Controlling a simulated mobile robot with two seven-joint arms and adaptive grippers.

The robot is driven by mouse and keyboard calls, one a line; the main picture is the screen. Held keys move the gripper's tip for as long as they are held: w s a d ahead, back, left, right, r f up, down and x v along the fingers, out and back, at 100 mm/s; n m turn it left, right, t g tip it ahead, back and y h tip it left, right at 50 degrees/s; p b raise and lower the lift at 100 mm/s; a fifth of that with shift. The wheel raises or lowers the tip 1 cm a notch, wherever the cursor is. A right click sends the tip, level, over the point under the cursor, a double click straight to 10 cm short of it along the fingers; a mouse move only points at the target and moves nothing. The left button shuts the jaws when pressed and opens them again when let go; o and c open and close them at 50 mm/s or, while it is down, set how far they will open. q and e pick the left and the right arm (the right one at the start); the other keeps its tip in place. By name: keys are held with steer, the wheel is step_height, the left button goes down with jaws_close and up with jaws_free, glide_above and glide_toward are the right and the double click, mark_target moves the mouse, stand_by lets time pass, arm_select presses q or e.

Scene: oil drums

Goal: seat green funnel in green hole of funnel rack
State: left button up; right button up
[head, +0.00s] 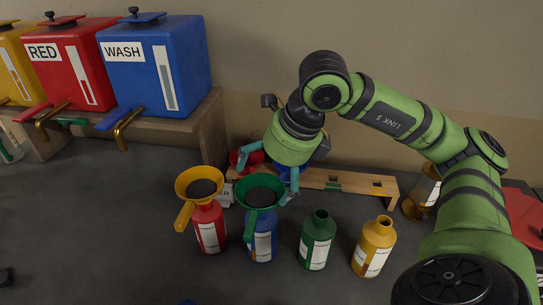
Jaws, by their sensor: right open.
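The green funnel (251,207) sits in the mouth of the blue bottle (262,243), its handle toward the lower left, with dark content in its bowl. The wooden funnel rack (318,178) stands behind the bottles. A green-marked hole (334,186) shows empty in it, left of a yellow-marked hole (378,187). My right gripper (267,181) is open, fingers pointing down, just behind and above the green funnel; contact cannot be told. It partly hides the rack's left end, a red funnel (250,160) and a blue piece there. My left gripper is not in view.
A yellow funnel (189,189) sits on the red bottle (209,227). Green (317,243) and yellow (373,247) bottles stand open to the right. An amber-and-white vessel (422,192) stands by the rack's right end. Red and blue tanks (155,65) stand on a shelf at left.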

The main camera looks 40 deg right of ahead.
mark_target(256, 202)
steer(key=shift+a+f+p, duration=0.15)
steer(key=shift+a+f, duration=0.1)
steer(key=shift+f, duration=0.25)
steer(key=shift+a+f+p, duration=0.15)
steer(key=shift+a+f, duration=0.05)
steer(key=shift+f, duration=0.3)
steer(key=x, duration=0.3)
steer(key=shift+w+d+f+p, duration=0.15)
steer(key=shift+w+p, duration=0.1)
steer(key=shift+p, duration=0.15)
steer(key=shift+w+f, duration=0.15)
steer(key=shift+f, duration=0.05)
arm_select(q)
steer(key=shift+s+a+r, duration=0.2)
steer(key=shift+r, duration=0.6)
arm_select(e)
steer(key=shift+f, duration=0.1)
steer(key=c, duration=0.9)
steer(key=shift+c, duration=0.2)
arm_select(q)
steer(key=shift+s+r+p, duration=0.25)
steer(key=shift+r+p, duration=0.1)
steer(key=shift+p, duration=0.05)
arm_select(e)
steer(key=shift+r, duration=0.8)
steer(key=shift+c, duration=0.4)
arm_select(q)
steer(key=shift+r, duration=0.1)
arm_select(e)
steer(key=shift+r, duration=0.15)
